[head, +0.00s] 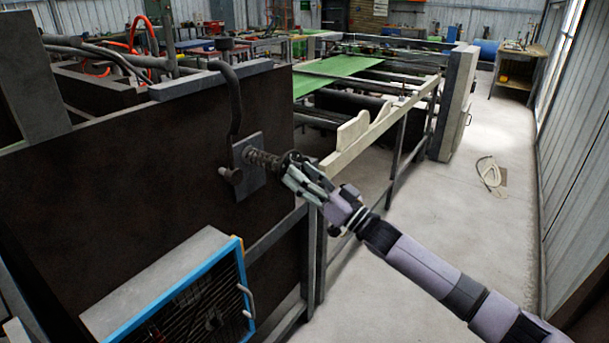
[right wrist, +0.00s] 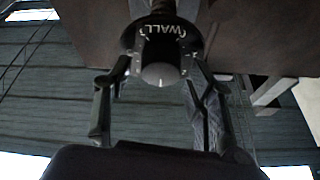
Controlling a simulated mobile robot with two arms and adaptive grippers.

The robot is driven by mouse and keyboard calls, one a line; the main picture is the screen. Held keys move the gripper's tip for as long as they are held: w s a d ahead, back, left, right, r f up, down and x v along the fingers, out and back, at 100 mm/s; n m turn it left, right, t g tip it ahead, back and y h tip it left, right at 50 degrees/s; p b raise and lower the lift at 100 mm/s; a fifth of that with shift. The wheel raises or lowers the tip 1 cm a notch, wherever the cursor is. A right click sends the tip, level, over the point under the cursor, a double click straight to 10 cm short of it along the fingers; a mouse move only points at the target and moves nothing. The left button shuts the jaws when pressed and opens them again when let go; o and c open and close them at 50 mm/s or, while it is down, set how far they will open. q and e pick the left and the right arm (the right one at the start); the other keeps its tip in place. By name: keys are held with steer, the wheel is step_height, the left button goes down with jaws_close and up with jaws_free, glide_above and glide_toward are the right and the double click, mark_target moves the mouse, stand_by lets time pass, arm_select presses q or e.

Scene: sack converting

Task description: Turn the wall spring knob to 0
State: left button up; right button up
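The wall spring knob (right wrist: 160,65) is a dark round knob with a pale mark on its face, in front of a black dial disc lettered "WALL" with white ticks. The scale's numbers are not readable. In the head view, the spring shaft (head: 262,160) sticks out from a grey plate on the dark machine panel, and my gripper largely hides the knob. My right gripper (head: 293,176) is at the shaft's end. In the right wrist view its fingers (right wrist: 161,72) stand on both sides of the knob, apparently with small gaps. My left gripper is not in view.
A blue-framed grey box (head: 170,285) with a handle stands low at the left. A bent dark pipe (head: 235,100) rises above the plate, and a small knob (head: 230,174) sits to its left. Machine rails (head: 375,125) lie behind my gripper. The floor at right is mostly clear.

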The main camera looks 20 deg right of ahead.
steer(key=c, duration=1)
steer(key=shift+n, duration=0.3)
steer(key=n+g+y, duration=0.1)
steer(key=n+g, duration=0.2)
steer(key=n, duration=0.4)
steer(key=n+g+y+b, duration=0.1)
steer(key=n+g, duration=0.2)
steer(key=n, duration=0.4)
steer(key=n+g+y+b, duration=0.1)
steer(key=n+g, duration=0.1)
steer(key=n, duration=0.5)
steer(key=shift+d+r+n+g, duration=0.1)
steer(key=shift+n+g, duration=0.2)
steer(key=shift+g, duration=0.1)
steer(key=n+h+p, duration=0.1)
steer(key=n+h, duration=0.1)
steer(key=n, duration=0.2)
steer(key=shift+n+g, duration=0.3)
steer(key=shift+g, duration=0.1)
steer(key=shift+n+h+p, duration=0.3)
steer(key=shift+n+h, duration=0.1)
steer(key=shift+n, duration=0.5)
